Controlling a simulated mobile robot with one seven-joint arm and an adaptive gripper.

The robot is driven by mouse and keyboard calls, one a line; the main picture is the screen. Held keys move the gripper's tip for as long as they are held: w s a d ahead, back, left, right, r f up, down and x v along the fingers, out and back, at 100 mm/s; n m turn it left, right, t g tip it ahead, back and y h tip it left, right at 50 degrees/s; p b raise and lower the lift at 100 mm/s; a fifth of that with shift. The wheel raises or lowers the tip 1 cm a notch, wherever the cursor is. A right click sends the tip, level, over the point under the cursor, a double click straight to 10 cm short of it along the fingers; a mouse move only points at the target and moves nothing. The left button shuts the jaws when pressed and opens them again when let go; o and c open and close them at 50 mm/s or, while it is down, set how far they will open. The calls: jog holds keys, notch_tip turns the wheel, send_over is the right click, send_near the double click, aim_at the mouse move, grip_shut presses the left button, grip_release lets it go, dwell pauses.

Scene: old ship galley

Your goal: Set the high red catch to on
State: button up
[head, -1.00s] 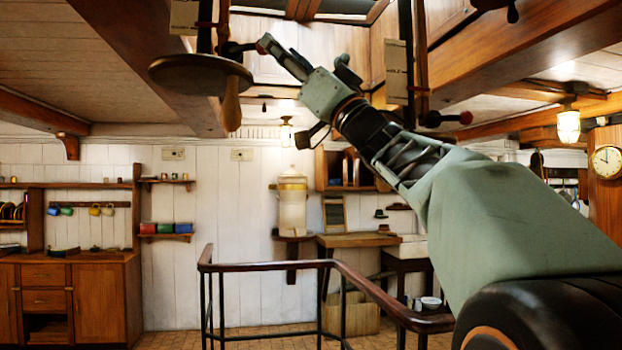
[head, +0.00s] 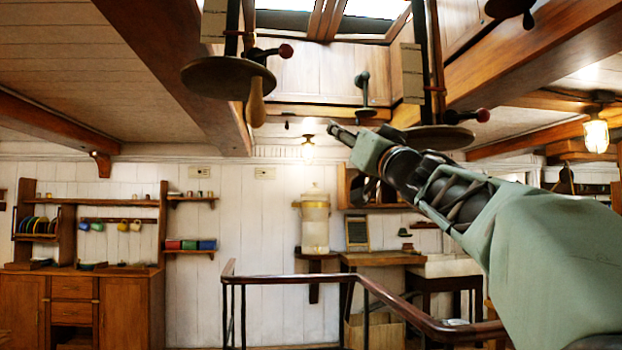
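Two red-knobbed levers hang by the skylight opening overhead. The left one has its red knob (head: 285,50) pointing right, above a round dark plate (head: 229,77). The right one has its red knob (head: 483,115) pointing right, beside another round plate (head: 440,137). I cannot tell which is the high red catch, and no on mark is readable. My gripper (head: 338,130) is raised between the two levers in the picture, pointing up and left. It appears apart from both knobs. It is seen nearly edge-on, so its opening is hidden.
A wooden handle (head: 256,103) hangs below the left plate. A dark fitting (head: 364,95) hangs at the back of the opening. Ceiling beams (head: 185,60) flank the opening. A railing (head: 370,288) stands below my arm. A lamp (head: 595,134) hangs at right.

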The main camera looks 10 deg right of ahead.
jog(key=d+f+m+g+h+b, duration=0.1)
jog(key=d+f+m+h+b, duration=0.1)
jog(key=d+f+h, duration=0.2)
notch_tip(320, 180, down, 3)
jog(key=shift+w+d+r+m+h, duration=0.1)
jog(key=shift+w+d+m+h, duration=0.2)
jog(key=shift+d, duration=0.7)
jog(key=shift+s, duration=0.1)
